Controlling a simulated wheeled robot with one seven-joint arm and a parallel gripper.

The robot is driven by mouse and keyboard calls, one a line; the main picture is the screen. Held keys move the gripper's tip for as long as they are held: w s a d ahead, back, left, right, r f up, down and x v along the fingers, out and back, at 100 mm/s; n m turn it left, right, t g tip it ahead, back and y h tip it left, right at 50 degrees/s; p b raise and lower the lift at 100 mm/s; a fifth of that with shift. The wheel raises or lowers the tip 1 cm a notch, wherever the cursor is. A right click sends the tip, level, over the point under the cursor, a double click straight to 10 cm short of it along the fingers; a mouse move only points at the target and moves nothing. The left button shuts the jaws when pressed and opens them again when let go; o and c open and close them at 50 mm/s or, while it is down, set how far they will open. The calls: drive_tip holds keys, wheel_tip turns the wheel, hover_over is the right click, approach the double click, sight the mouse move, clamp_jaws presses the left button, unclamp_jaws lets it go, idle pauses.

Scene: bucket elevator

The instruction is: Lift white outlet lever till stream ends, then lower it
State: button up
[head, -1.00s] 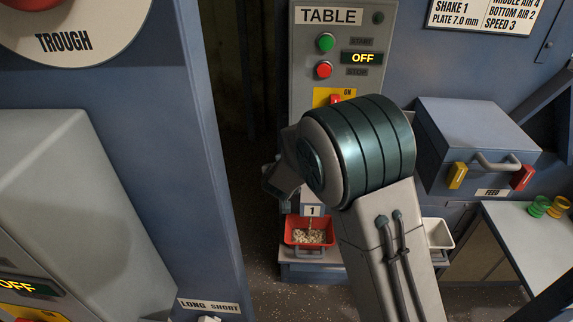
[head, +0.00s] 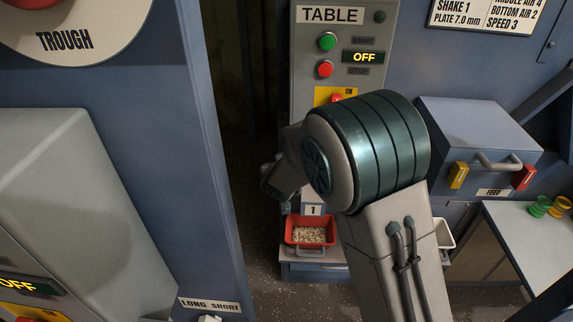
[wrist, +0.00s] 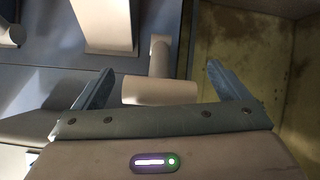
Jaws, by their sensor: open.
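In the wrist view a pale, whitish lever (wrist: 160,91) with a round crossbar and a short stem lies between the two fingers of my gripper (wrist: 160,68). The fingers are apart, with gaps on both sides of the stem. In the head view my own arm hides the lever and most of the gripper. The outlet marked 1 (head: 313,210) shows just above a red tray (head: 310,220) holding pale grains. No falling stream shows between them.
The TABLE panel (head: 302,70) reads OFF and stands behind my arm. A blue wall edge (head: 205,150) is close on the left. A grey feed box (head: 475,125) and a side table with green and yellow rings (head: 541,206) are on the right.

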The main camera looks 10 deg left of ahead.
drive_tip(key=v, duration=1.2)
drive_tip(key=shift+p, duration=0.45)
drive_tip(key=s+d+r+g+y, duration=0.1)
drive_tip(key=s+d+r+g, duration=0.15)
drive_tip(key=d, duration=0.35)
drive_tip(key=s+d+r+g+y, duration=0.1)
drive_tip(key=s+d+r+y, duration=0.1)
drive_tip(key=s+d+r, duration=0.3)
drive_tip(key=s+d+f+m+g+h, duration=0.1)
drive_tip(key=s+d+m+g+h, duration=0.1)
drive_tip(key=s+d, duration=0.4)
drive_tip(key=s+d+f+m+g+h, duration=0.1)
drive_tip(key=s+d+m+g+h, duration=0.1)
drive_tip(key=s+d, duration=0.5)
drive_tip(key=d, duration=0.5)
drive_tip(key=shift+s+g+h, duration=0.2)
drive_tip(key=shift+g+h, duration=0.15)
drive_tip(key=shift+h, duration=0.05)
drive_tip(key=shift+f, duration=0.1)
